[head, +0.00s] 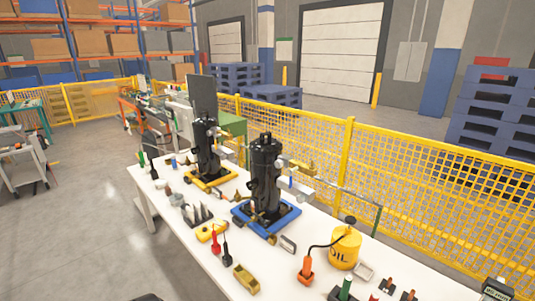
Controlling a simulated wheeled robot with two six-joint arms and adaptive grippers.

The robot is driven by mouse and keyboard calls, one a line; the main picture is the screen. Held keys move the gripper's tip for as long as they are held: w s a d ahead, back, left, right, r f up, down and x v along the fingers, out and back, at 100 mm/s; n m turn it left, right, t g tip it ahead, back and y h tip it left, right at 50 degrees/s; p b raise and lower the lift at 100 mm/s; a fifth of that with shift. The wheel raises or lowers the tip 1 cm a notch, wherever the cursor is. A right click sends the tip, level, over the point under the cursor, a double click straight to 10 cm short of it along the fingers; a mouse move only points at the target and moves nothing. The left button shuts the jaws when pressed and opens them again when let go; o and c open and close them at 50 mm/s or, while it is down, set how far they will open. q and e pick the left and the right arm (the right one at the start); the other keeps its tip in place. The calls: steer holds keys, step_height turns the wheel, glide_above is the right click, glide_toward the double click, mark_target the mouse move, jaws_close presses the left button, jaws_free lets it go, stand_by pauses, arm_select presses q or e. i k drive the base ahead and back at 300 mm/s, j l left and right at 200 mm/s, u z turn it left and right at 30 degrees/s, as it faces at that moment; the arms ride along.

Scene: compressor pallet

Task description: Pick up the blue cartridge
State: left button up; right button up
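I cannot pick out the blue cartridge for certain. A small blue piece (174,163) stands near the far left end of the white table. Another small blue piece (291,183) shows by the fittings right of the nearer black compressor (265,175). Both are too small to identify. Neither of my grippers is in view.
The white table (330,283) carries the nearer compressor's blue pallet (281,222), another compressor (205,150) on a yellow pallet (224,179), a yellow oil can (345,248) and several hand tools. A yellow mesh fence (440,205) runs behind.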

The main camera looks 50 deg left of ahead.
mark_target(174, 160)
steer(key=u, duration=2.35)
steer(key=i+j+u, duration=0.25)
steer(key=i, duration=0.25)
steer(key=i+u, duration=0.25)
steer(key=i, duration=0.2)
steer(key=i+j, duration=0.1)
steer(key=i, duration=0.5)
steer(key=i+j, duration=0.15)
steer(key=i, duration=0.4)
steer(key=i+j, duration=0.1)
steer(key=i, duration=0.5)
steer(key=i+j, duration=0.15)
steer(key=i, duration=0.4)
steer(key=i+j+z, duration=0.1)
steer(key=i+z, duration=0.3)
steer(key=i+j+z, duration=0.2)
steer(key=z, duration=0.25)
steer(key=i+j+z, duration=0.65)
steer(key=j+z, duration=0.15)
steer(key=i+j+z, duration=0.2)
steer(key=j+z, duration=0.25)
